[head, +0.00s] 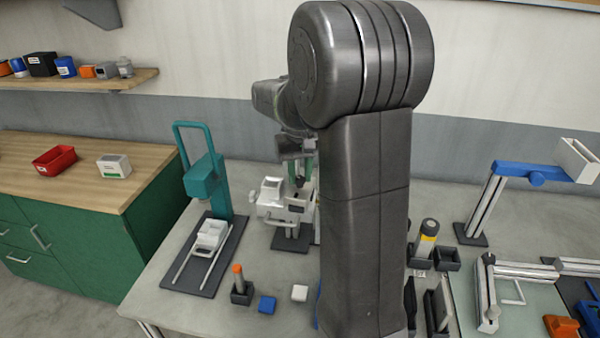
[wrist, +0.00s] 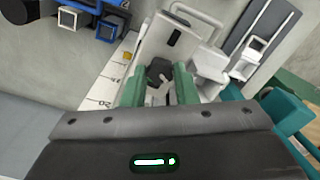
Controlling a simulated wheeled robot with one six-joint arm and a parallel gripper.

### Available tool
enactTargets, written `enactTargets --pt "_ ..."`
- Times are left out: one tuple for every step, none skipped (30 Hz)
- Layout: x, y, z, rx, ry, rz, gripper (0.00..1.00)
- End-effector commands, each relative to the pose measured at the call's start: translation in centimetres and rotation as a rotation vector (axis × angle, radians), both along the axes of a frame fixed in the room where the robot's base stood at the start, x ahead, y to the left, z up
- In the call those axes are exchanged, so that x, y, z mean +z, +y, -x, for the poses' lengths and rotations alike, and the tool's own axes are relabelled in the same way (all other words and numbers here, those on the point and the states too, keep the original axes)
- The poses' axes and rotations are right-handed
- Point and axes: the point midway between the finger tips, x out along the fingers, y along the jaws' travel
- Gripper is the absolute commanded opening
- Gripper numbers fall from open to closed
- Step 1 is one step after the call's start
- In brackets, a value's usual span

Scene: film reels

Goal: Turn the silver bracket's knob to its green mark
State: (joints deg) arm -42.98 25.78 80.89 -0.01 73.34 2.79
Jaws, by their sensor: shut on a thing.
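The silver bracket (head: 285,205) is a pale, boxy device on a dark base, standing on the grey bench left of my arm. It also shows in the wrist view as a pale plate with a dark slot (wrist: 181,38). My gripper (head: 299,178) reaches down to it from above. In the wrist view, its green fingers (wrist: 159,88) are closed around a small dark knob (wrist: 160,70) on the bracket. The fingers cover the knob's sides. I cannot make out a green mark or the knob's pointer clearly.
A teal press (head: 203,175) with a dark base stands close to the left of the bracket. A blue-armed stand (head: 530,172) is at right.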

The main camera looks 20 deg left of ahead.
Motion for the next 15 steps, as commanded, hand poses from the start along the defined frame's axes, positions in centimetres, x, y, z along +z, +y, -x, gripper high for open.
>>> enactTargets --pt "0.05 0.01 -0.02 -0.015 -0.001 -0.001 0.03" --pt "0.05 0.01 -0.02 -0.026 -0.001 -0.001 0.03" --pt "0.05 0.01 -0.02 -0.038 -0.001 -0.001 0.03" --pt "0.05 0.01 -0.02 -0.047 -0.001 -0.001 0.03" --pt "0.05 0.01 -0.02 -0.057 -0.001 -0.001 0.03" --pt "0.05 0.01 -0.02 -0.068 -0.001 -0.001 0.03" --pt "0.05 0.01 -0.02 -0.077 -0.001 -0.001 0.03" --pt "0.05 0.01 -0.02 -0.086 -0.001 -0.001 0.03" --pt "0.05 0.01 -0.02 -0.096 -0.001 -0.001 0.03" --pt "0.05 0.01 -0.02 -0.104 -0.001 -0.001 0.03" --pt "0.05 0.01 -0.02 -0.112 -0.001 -0.001 0.03" --pt "0.05 0.01 -0.02 -0.122 -0.001 -0.001 0.03" --pt "0.05 0.01 -0.02 -0.128 -0.001 -0.001 0.03" --pt "0.05 0.01 -0.02 -0.135 -0.001 -0.001 0.03" --pt "0.05 0.01 -0.02 -0.144 -0.001 -0.001 0.03"
